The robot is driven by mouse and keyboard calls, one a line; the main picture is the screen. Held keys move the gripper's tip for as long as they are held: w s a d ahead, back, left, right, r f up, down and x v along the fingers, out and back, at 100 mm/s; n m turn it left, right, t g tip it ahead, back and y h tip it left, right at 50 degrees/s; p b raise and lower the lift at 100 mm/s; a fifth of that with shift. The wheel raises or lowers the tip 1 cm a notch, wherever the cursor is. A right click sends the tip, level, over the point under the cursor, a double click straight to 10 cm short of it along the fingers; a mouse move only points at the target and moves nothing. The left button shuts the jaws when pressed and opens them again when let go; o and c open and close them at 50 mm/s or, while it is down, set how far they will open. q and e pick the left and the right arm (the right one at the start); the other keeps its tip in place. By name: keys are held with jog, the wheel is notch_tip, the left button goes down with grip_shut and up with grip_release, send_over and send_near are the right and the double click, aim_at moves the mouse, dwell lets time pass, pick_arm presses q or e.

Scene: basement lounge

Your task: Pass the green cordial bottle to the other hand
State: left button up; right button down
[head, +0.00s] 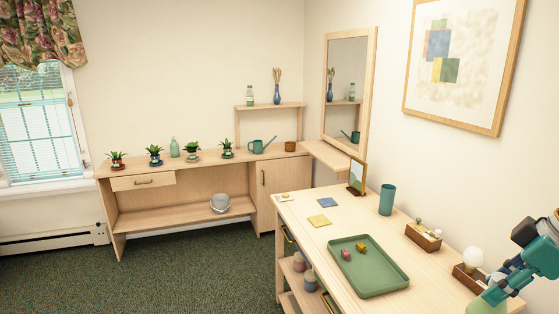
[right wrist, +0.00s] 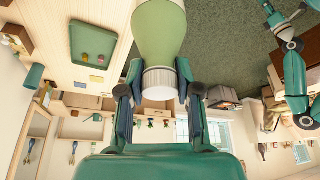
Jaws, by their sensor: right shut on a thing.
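The green cordial bottle (right wrist: 158,32) is pale green with a white ribbed cap. My right gripper (right wrist: 158,80) is shut on it at the cap end, one finger on each side. In the head view the bottle (head: 484,305) shows only in part at the bottom right corner, below my right gripper (head: 496,287), over the near right end of the table. The rest of the bottle is cut off by the frame. My left gripper does not show in the head view.
The wooden table (head: 300,208) bears a green tray (head: 378,283) with two small items, a teal tumbler (head: 387,200), wooden boxes (head: 422,238) and a picture frame (head: 357,176). A sideboard (head: 265,195) with plants stands behind. Green carpet (head: 190,275) is open at left.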

aim_at(473, 303)
jog(key=shift+w+a+f+n, duration=0.15)
jog(key=shift+w+a+f, duration=0.15)
jog(key=shift+w+a, duration=0.2)
jog(key=shift+w+a+f+n, duration=0.15)
jog(key=shift+w+a+f, duration=0.15)
jog(key=shift+w+a, duration=0.2)
jog(key=w+a+f+m+h, duration=0.1)
jog(key=w+a+f+m, duration=0.1)
jog(key=a+f, duration=0.3)
jog(key=w+a+f+m+h, duration=0.1)
jog(key=w+a+f+m, duration=0.2)
jog(key=f, duration=1)
jog(key=w+a+f+m+t+h, duration=0.1)
jog(key=w+a+f+m, duration=0.2)
jog(key=a+f, duration=0.4)
notch_tip(473, 303, down, 2)
jog(key=shift+a+f+m, duration=0.15)
jog(key=shift+f+m, duration=0.1)
jog(key=shift+m, duration=0.35)
